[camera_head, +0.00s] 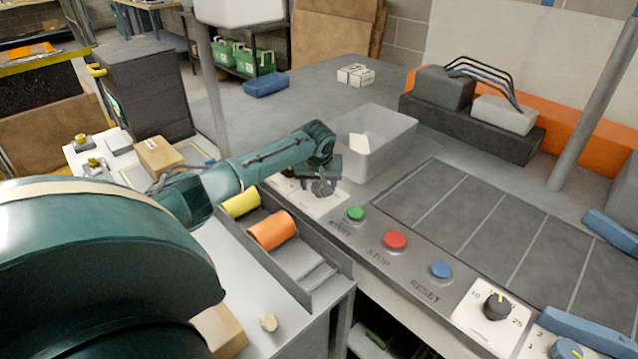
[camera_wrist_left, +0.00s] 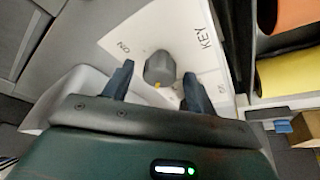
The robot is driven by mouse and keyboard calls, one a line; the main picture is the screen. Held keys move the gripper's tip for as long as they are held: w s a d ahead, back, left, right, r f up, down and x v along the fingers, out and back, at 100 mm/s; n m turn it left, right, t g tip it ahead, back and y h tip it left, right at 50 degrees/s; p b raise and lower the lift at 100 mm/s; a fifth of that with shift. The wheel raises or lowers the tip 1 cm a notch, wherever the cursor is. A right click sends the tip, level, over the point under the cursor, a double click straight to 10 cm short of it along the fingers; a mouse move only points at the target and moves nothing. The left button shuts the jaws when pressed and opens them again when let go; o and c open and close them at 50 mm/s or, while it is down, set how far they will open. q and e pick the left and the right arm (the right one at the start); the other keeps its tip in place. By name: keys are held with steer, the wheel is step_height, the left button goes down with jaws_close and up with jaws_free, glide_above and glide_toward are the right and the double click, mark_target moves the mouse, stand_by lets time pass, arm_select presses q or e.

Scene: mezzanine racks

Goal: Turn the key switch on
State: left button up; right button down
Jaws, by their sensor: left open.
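The key switch is a dark grey knob (camera_wrist_left: 160,67) with a small yellow mark, on a white plate (camera_wrist_left: 172,25) lettered "KEY" and "ON" in the left wrist view. In the head view, its white plate (camera_head: 325,207) is at the console's near-left edge, and the knob is partly hidden by my gripper. My left gripper (camera_wrist_left: 158,73) is open, with one finger on each side of the knob; gaps show between fingers and knob. In the head view my left gripper (camera_head: 322,182) is over the plate. My right gripper is not in view.
Green (camera_head: 355,214), red (camera_head: 395,240) and blue (camera_head: 441,270) buttons line the console's front. A dial (camera_head: 497,307) is farther right. A translucent bin (camera_head: 385,150) stands just behind the key plate. Yellow (camera_head: 242,203) and orange (camera_head: 271,230) rolls lie in a tray below.

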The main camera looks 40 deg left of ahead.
arm_select(q)
steer(key=shift+c, duration=0.6)
steer(key=c, duration=0.9)
steer(key=shift+o, duration=0.2)
